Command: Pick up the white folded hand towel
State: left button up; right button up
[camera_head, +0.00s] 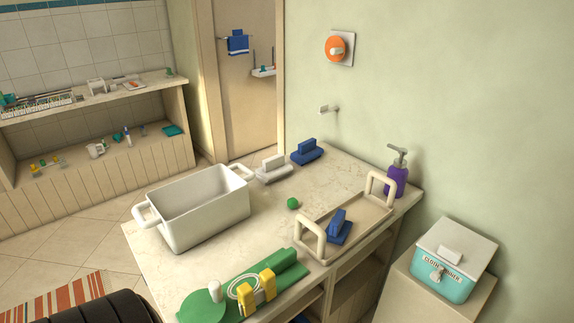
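A whitish, stepped block-like item (273,169) lies at the back of the marble-topped vanity (262,226), beside the right handle of a white tub. It may be the white folded hand towel, but it is too small to be sure. A blue item of similar shape (307,152) lies just to its right. Another blue one (339,227) lies in a cream tray (364,226). Neither of my grippers is in view.
The white two-handled tub (205,212) stands at the left of the vanity. A green ball (293,203) lies mid-top. Green items (203,303) and a yellow item with a pale cord (260,288) lie in front. A purple pump bottle (396,176) stands at the back right.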

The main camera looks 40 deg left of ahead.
aim_at(275, 167)
jog(key=u, duration=1.55)
jog(key=i+j+u, duration=0.2)
jog(key=j, duration=0.2)
jog(key=j+u, duration=0.2)
jog(key=j, duration=0.2)
jog(key=i+j+u, duration=0.1)
jog(key=j+u, duration=0.15)
jog(key=i+j+u, duration=0.2)
jog(key=j, duration=0.2)
jog(key=i+j, duration=0.3)
jog(key=i, duration=0.15)
jog(key=i+j+u, duration=0.15)
jog(key=i+j, duration=0.15)
jog(key=i, duration=0.2)
jog(key=i+j, duration=0.25)
jog(key=i, duration=0.2)
jog(key=i+j+u, duration=0.15)
jog(key=i, duration=0.35)
jog(key=i+l+z, duration=0.1)
jog(key=i+z, duration=0.6)
jog(key=z, duration=0.15)
jog(key=i+j+z, duration=0.15)
jog(key=i+z, duration=0.3)
jog(key=i+j+z, duration=0.2)
jog(key=z, duration=0.2)
